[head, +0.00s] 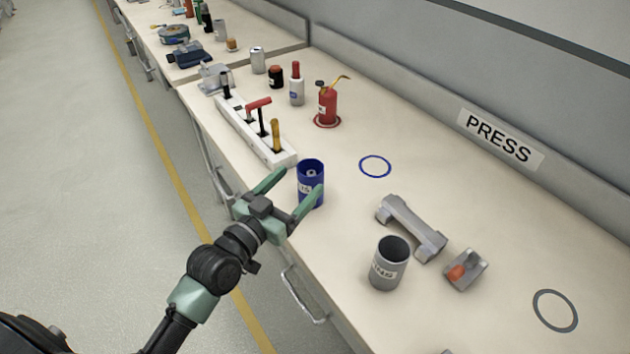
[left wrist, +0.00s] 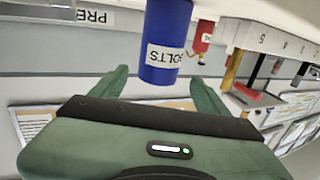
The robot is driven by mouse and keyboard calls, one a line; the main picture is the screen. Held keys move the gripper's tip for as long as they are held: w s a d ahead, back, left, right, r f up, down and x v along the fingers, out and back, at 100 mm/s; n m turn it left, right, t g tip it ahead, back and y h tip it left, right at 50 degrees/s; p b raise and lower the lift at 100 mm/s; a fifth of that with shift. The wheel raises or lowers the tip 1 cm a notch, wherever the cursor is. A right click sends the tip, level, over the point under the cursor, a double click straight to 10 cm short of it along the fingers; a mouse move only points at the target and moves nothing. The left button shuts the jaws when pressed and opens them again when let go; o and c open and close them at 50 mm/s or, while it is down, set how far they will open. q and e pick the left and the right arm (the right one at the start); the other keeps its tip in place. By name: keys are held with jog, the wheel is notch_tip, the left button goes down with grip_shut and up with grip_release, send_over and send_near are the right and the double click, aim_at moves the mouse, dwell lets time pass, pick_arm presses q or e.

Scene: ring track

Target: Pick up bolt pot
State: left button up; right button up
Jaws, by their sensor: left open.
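The bolt pot is a blue open-topped cylinder (head: 311,172) standing upright near the front edge of the bench. Its white label reads BOLTS in the left wrist view (left wrist: 168,40), where the picture is upside down. My left gripper (head: 294,190) is open, with one green finger on each side of the pot. In the left wrist view the pot stands between the two fingers (left wrist: 160,88), with a gap visible on each side. The near finger hides part of the pot's lower right side in the head view. My right gripper is not in view.
A white rack with upright tools (head: 250,135) stands left of the pot. A grey pot (head: 388,265), a grey bracket (head: 412,228) and a small grey block with orange (head: 465,270) stand to the right. A red can (head: 327,106) stands behind. A blue ring (head: 375,167) marks clear bench.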

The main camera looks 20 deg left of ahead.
aim_at(303, 177)
pick_arm(q)
jog(key=shift+w+d+r, duration=0.2)
jog(key=shift+w, duration=0.3)
jog(key=shift+w+d+r, duration=0.15)
jog(key=shift+w, duration=0.3)
jog(key=x, duration=0.2)
jog(key=shift+w+d+f+p, duration=0.1)
jog(key=shift+w+p, duration=0.2)
jog(key=shift+p, duration=0.1)
jog(key=shift+w+d, duration=0.1)
jog(key=shift+w, duration=0.3)
jog(key=c, duration=1.5)
grip_shut()
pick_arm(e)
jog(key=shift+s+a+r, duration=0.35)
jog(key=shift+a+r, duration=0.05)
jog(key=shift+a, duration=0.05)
